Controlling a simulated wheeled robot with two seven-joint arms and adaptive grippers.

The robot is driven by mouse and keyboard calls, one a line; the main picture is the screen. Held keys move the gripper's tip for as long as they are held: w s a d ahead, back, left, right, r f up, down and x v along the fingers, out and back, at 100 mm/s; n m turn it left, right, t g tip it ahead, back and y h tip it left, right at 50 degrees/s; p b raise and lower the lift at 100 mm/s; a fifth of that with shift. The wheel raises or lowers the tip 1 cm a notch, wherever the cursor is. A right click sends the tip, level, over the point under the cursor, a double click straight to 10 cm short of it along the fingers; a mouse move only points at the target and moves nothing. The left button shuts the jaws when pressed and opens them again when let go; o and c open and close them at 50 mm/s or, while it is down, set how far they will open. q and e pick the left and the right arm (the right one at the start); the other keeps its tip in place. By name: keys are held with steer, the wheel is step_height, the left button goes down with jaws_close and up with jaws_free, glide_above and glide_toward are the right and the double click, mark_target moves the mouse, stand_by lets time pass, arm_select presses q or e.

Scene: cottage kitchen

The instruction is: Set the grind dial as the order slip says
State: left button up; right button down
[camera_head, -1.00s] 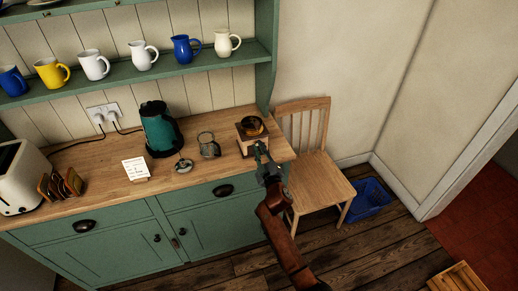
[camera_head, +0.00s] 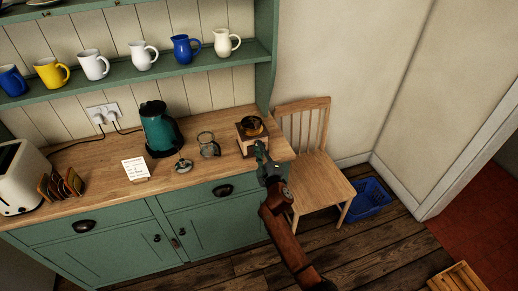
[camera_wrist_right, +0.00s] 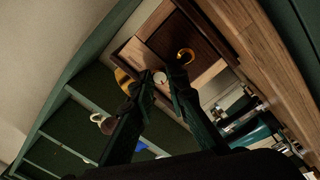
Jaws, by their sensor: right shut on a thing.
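The coffee grinder (camera_head: 247,143), a wooden box with a dark and brass top, stands at the right end of the wooden counter. My right gripper (camera_head: 260,148) is at its front right side. In the right wrist view, the fingertips of my right gripper (camera_wrist_right: 165,82) close around a small pale round knob (camera_wrist_right: 160,77), which appears to be the grind dial; its markings cannot be read. My left gripper is not in view.
A glass jar (camera_head: 208,146), a small metal lid-like piece (camera_head: 183,165) and a teal kettle (camera_head: 160,128) stand left of the grinder. A toaster (camera_head: 20,178) is at the far left. A wooden chair (camera_head: 322,180) stands close to the counter's right end.

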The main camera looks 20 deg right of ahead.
steer(key=c, duration=1.9)
jaws_free()
